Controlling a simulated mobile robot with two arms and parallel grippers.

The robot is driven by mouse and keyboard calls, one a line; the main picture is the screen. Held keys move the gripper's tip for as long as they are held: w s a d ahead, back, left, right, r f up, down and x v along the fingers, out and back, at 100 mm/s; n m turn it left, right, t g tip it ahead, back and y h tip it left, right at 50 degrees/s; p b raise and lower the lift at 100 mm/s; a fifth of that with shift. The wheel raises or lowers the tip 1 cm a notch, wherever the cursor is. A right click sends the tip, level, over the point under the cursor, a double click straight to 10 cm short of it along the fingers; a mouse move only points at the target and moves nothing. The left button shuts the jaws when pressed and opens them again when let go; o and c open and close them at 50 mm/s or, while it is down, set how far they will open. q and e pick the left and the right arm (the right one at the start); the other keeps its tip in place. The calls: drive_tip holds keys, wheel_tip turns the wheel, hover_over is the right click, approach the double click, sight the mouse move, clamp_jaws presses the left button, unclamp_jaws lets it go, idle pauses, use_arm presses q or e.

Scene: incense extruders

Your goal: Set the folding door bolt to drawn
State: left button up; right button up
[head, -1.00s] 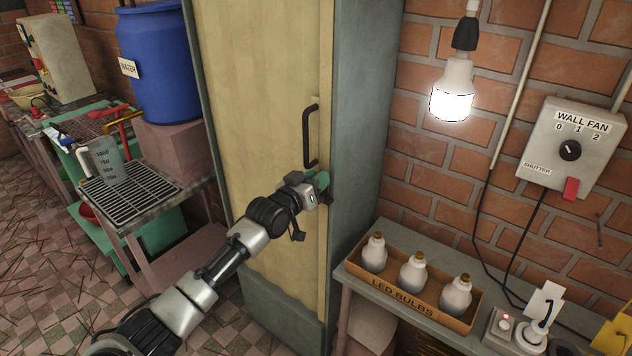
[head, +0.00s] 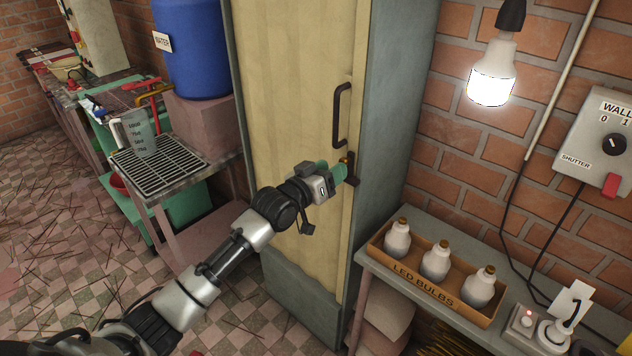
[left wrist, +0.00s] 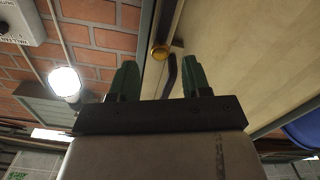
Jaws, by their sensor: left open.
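The folding door (head: 290,120) is a tall cream panel in a grey-green frame, and it looks closed. Its bolt (head: 350,163) sits at the right edge below the dark handle (head: 341,112). A brass knob and a dark bracket show, partly behind my fingers. My left gripper (head: 340,172) is open beside the bolt, with green fingers pointing at it. In the left wrist view, the brass knob (left wrist: 160,51) lies ahead between the two spread fingers (left wrist: 160,80), and the dark handle (left wrist: 171,76) shows there too. I cannot tell whether the fingers touch the bolt. My right gripper is not in view.
A shelf at the right holds a box of LED bulbs (head: 435,270) and a socket (head: 540,325). A lit bulb (head: 492,75) hangs by the brick wall. At the left are a blue water barrel (head: 190,50), a jug (head: 138,135) and a grate (head: 165,172).

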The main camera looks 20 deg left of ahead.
use_arm(q)
drive_tip(key=v, duration=0.5)
drive_tip(key=shift+s+b, duration=0.2)
drive_tip(key=shift+b, duration=0.2)
